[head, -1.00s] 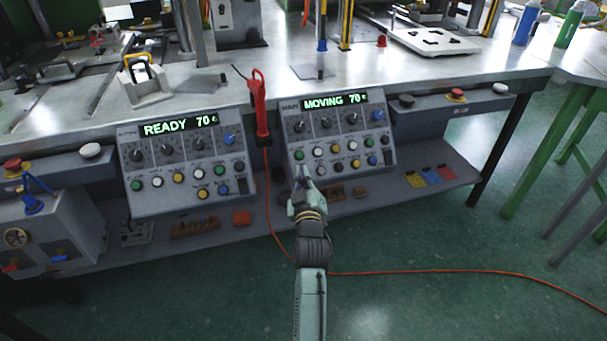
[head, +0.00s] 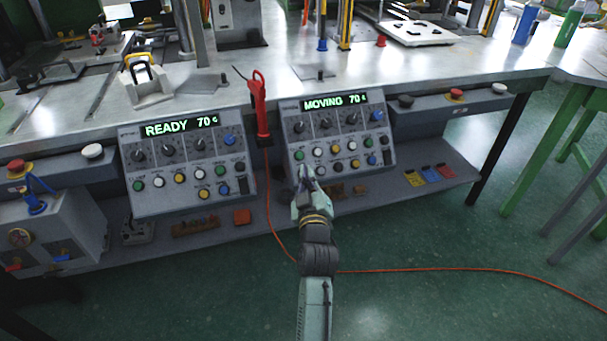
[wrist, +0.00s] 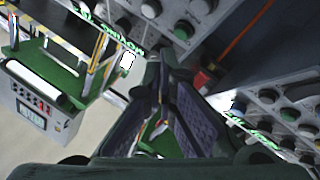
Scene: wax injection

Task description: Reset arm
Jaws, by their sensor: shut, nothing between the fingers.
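My gripper (head: 308,178) is shut and empty at the end of my raised arm. In the head view it appears in front of the lower left part of the right control panel (head: 345,135), whose display reads MOVING 70. I cannot tell whether it touches the panel's buttons. In the wrist view the dark fingers (wrist: 168,85) fill the middle, with panel knobs and buttons beyond them. The left control panel (head: 180,165) reads READY 70 and stands left of my gripper.
A red tool (head: 260,108) hangs between the panels, and an orange cable (head: 440,270) runs over the floor. The metal workbench (head: 210,95) carries machine posts and fixtures. A lower shelf (head: 385,195) holds small blocks and coloured cards. Green floor (head: 440,305) is open at the right.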

